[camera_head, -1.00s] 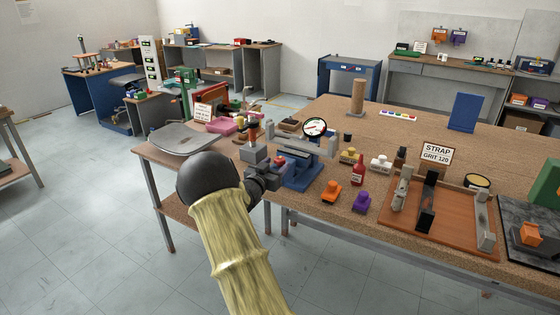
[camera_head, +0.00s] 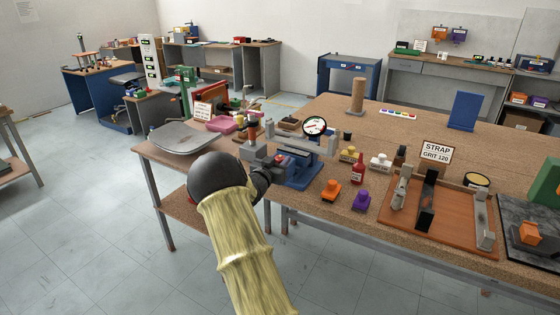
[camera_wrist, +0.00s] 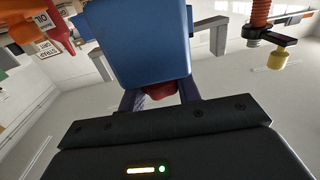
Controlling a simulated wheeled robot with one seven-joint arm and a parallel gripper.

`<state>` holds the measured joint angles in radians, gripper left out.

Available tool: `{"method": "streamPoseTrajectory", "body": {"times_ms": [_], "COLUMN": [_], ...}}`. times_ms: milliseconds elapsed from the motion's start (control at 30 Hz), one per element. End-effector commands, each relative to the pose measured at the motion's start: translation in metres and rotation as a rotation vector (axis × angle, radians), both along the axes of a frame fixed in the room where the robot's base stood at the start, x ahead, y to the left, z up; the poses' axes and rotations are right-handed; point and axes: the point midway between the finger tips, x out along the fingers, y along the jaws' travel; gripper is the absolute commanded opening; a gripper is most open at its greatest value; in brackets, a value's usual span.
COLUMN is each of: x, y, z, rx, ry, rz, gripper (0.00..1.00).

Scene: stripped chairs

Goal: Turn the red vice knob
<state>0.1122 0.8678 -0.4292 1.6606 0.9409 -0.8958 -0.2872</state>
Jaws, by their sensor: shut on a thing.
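The blue vice (camera_head: 299,176) stands at the front edge of the wooden bench, and its blue body (camera_wrist: 140,40) fills the top middle of the wrist view. The red vice knob (camera_wrist: 160,91) shows just below that body, between my fingers, and is largely hidden by them and by the vice. My gripper (camera_wrist: 160,98) is shut on the knob, with a dark finger on each side. In the head view my gripper (camera_head: 272,164) is at the vice's front left end, partly hidden by my arm. The knob's turn angle cannot be read.
A round dial gauge (camera_head: 314,127) stands behind the vice. A red bottle (camera_head: 358,170), an orange knobbed block (camera_head: 331,190) and a purple one (camera_head: 361,200) are to its right. A red threaded spindle (camera_wrist: 262,14) with a yellow knob (camera_wrist: 278,60) is close beside the vice.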

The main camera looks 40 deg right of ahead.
Motion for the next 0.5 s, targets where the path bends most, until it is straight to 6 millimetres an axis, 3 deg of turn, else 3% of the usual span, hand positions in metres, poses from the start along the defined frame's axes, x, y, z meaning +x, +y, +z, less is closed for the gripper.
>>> {"method": "streamPoseTrajectory", "body": {"times_ms": [500], "x": [0.0002], "y": [0.0021], "z": [-0.0041], "rx": [-0.002], "ry": [-0.003], "rz": [0.156], "gripper": [0.10]}}
